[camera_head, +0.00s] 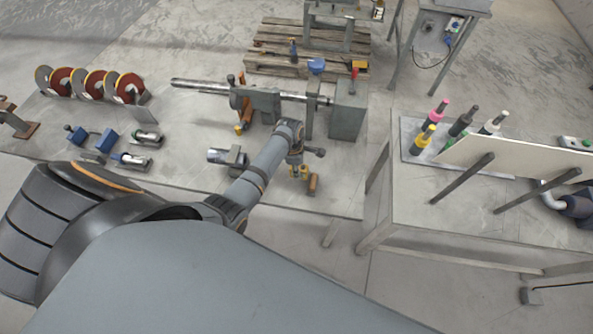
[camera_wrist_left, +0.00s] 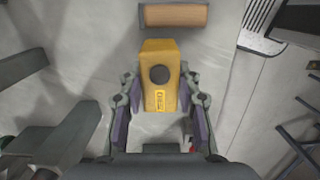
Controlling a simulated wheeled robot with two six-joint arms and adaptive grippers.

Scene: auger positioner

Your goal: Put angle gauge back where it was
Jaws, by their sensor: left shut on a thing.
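The angle gauge appears to be the yellow block (camera_wrist_left: 160,75) with a round black knob and a small display in the left wrist view. It sits between the two fingers of my left gripper (camera_wrist_left: 160,112), which is shut on it. In the head view, my left gripper (camera_head: 297,160) points down over the workbench near its front edge, and the yellow gauge (camera_head: 303,174) shows just below it, partly hidden. I cannot tell whether the gauge touches the bench top. My right gripper is not in view.
A wooden cylinder (camera_head: 313,184) lies close to the gauge; it also shows in the wrist view (camera_wrist_left: 176,15). A shaft machine (camera_head: 262,102) stands behind. Grinding discs (camera_head: 90,83) and small tools (camera_head: 137,159) are left.

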